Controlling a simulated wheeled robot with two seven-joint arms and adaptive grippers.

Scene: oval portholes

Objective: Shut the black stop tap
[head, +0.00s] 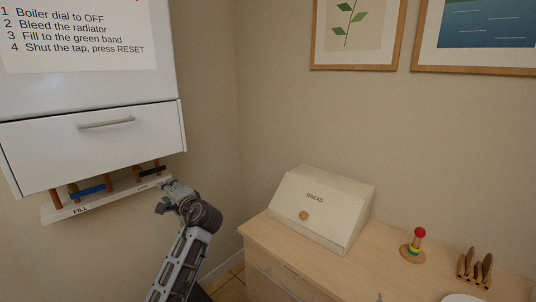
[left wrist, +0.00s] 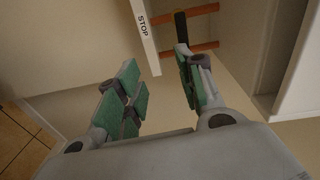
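The black stop tap (head: 152,171) sits under the white boiler, above the STOP end of a white label strip (head: 110,199). In the left wrist view the black tap handle (left wrist: 181,27) runs between two copper pipes, beside the STOP label (left wrist: 143,25). My left gripper (head: 168,194) is just below and right of the tap in the head view. In the left wrist view its green-padded fingers (left wrist: 156,62) are apart with nothing between them. The right fingertip overlaps the handle's lower end; I cannot tell if they touch.
A blue fill tap (head: 91,190) sits left on the same strip. The boiler's drawer-like front panel (head: 90,140) is close above. A cream bread bin (head: 325,208) stands on the wooden cabinet (head: 375,265) at right, with a ring toy (head: 414,245) and wooden rack (head: 475,270).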

